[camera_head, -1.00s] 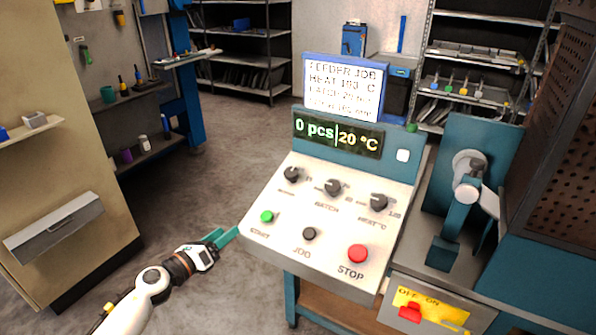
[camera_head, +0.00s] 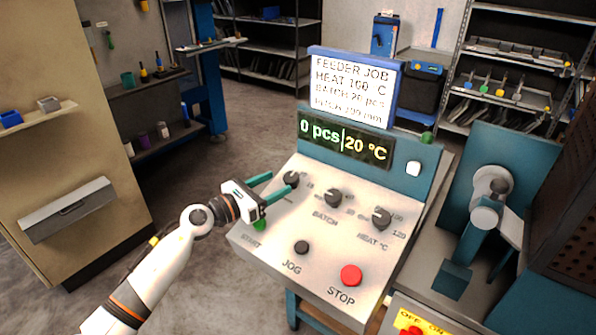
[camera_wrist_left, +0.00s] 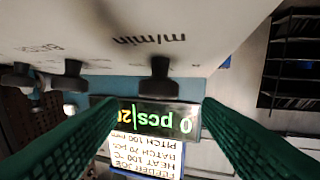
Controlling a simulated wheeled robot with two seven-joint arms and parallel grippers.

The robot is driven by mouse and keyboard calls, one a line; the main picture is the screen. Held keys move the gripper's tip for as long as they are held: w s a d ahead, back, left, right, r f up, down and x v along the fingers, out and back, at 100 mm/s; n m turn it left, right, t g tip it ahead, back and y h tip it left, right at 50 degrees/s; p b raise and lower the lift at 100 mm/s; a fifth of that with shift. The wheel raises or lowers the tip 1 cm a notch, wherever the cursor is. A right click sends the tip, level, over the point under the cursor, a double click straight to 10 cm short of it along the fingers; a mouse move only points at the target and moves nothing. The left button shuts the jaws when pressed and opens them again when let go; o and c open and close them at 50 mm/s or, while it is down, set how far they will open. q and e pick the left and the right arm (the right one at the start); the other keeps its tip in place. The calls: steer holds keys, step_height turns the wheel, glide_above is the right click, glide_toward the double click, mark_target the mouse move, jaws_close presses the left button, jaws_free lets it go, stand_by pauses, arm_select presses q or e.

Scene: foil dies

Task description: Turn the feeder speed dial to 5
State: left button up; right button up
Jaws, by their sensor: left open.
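The feeder speed dial (camera_head: 292,178) is the black knob at the left end of the row on the sloped white panel (camera_head: 330,252). In the left wrist view the same dial (camera_wrist_left: 160,82) appears upside down by the "m/min" lettering, near the middle between the fingers. My left gripper (camera_head: 277,185) is open, with teal fingers at the panel's left edge close to the dial. It also shows in the left wrist view (camera_wrist_left: 160,112). I see no clear contact. The dial's pointer and scale are too small or covered to read. My right gripper is not in view.
The BATCH dial (camera_head: 333,197) and HEAT dial (camera_head: 381,218) stand to the right. A black JOG button (camera_head: 302,247) and red STOP button (camera_head: 351,275) sit lower. The display (camera_head: 343,138) reads 0 pcs, 20 °C.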

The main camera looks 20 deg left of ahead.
mark_target(288, 178)
arm_select(q)
steer(key=x, duration=0.6)
steer(key=shift+w+d, duration=0.2)
steer(key=shift+w, duration=0.05)
steer(key=shift+w+d, duration=0.3)
steer(key=shift+w, duration=0.15)
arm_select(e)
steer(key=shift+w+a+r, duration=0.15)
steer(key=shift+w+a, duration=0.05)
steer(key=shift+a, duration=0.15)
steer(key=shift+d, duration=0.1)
